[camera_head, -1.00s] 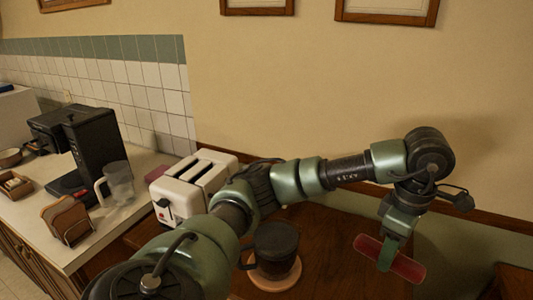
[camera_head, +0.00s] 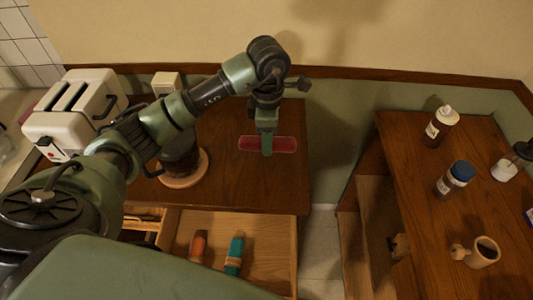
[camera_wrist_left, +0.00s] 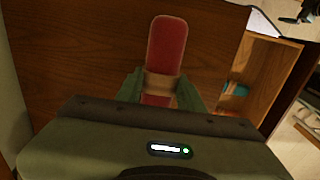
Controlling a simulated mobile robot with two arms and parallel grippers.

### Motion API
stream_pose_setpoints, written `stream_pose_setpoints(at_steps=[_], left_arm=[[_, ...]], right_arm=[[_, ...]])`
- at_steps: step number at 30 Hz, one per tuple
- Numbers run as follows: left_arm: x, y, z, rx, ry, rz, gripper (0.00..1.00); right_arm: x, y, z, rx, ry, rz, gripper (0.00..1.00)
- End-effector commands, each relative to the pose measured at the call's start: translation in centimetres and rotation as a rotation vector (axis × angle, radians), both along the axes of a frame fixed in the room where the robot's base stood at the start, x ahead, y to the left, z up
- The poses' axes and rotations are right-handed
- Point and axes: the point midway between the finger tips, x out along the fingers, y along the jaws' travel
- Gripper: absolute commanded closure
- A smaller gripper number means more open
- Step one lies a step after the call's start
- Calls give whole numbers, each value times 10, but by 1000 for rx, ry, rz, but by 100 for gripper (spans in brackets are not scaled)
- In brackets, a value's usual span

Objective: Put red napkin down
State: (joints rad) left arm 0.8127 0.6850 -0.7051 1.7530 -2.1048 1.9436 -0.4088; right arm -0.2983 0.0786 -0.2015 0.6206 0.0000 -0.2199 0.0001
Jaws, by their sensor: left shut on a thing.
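The red napkin (camera_head: 285,145) is a rolled bundle with a tan band around its middle. My left gripper (camera_head: 267,146) is shut on it at the band, with the roll lying crosswise in the jaws. In the head view it shows over the right part of the brown wooden cabinet top (camera_head: 240,190); the height above the wood is hard to tell. In the left wrist view the red napkin (camera_wrist_left: 168,45) sticks out past the fingers of my left gripper (camera_wrist_left: 160,90), with dark wood behind it.
An open drawer (camera_head: 278,225) below the top holds a green roll (camera_head: 234,256) and an orange roll (camera_head: 198,247). A dark pot (camera_head: 180,158) on a round board and a white toaster (camera_head: 75,112) stand left.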

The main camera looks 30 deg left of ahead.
Motion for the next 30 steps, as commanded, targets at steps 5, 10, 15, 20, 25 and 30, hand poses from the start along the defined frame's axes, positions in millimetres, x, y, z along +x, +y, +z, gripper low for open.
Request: stream_pose_setpoints(at_steps=[5,10,15,20,25,30], left_arm=[[0,0,-26,0,1,0,100],[-1,0,-41,0,2,0,100],[0,-1,-66,-2,2,0,100],[0,0,-75,0,-1,-1,100],[0,0,-75,0,-1,-1,100],[0,0,-77,0,-2,-1,54]], right_arm=[[2,-4,9,-4,-3,-2,0],[1,-4,13,-4,-3,-2,0],[1,-4,19,-4,-2,-2,0],[-1,-4,19,-4,0,-2,0],[-2,-4,19,-5,3,-1,0],[-2,-3,15,-4,3,0,0]])
